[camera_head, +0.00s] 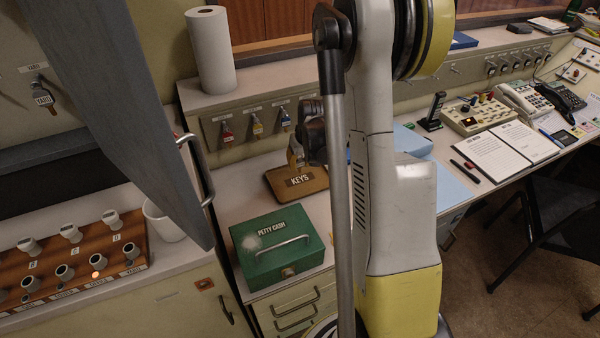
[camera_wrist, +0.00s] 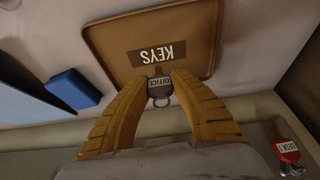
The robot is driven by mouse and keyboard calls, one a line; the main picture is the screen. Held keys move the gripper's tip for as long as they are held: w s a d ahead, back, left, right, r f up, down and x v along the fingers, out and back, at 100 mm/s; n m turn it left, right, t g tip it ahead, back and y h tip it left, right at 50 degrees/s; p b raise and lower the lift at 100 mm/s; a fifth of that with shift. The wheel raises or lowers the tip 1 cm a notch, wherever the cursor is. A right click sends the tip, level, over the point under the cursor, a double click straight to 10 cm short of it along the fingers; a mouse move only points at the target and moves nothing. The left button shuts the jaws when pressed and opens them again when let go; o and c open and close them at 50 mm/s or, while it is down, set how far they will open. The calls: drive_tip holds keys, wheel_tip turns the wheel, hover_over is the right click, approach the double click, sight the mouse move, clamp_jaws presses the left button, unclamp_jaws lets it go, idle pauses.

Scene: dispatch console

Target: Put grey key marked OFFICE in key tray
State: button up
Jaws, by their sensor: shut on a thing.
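The grey key marked OFFICE (camera_wrist: 160,88) is held between the yellow fingertips of my gripper (camera_wrist: 160,82) in the wrist view. Its label faces the camera and its ring hangs toward the palm. The brown key tray marked KEYS (camera_wrist: 190,25) lies just beyond the fingertips; the key overlaps its near edge in this view. In the head view the tray (camera_head: 314,185) sits on the counter behind the green cash box. My gripper (camera_head: 294,160) is over the tray's back part there, partly hidden by my arm. The key is too small to make out in that view.
A green PETTY CASH box (camera_head: 262,262) stands in front of the tray. A paper towel roll (camera_head: 211,50) stands above. A blue block (camera_wrist: 73,90) lies beside the tray.

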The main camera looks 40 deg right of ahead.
sight(300, 169)
drive_tip(key=shift+f+b, duration=0.55)
drive_tip(key=shift+f, duration=0.95)
drive_tip(key=shift+f, duration=0.15)
drive_tip(key=o, duration=1)
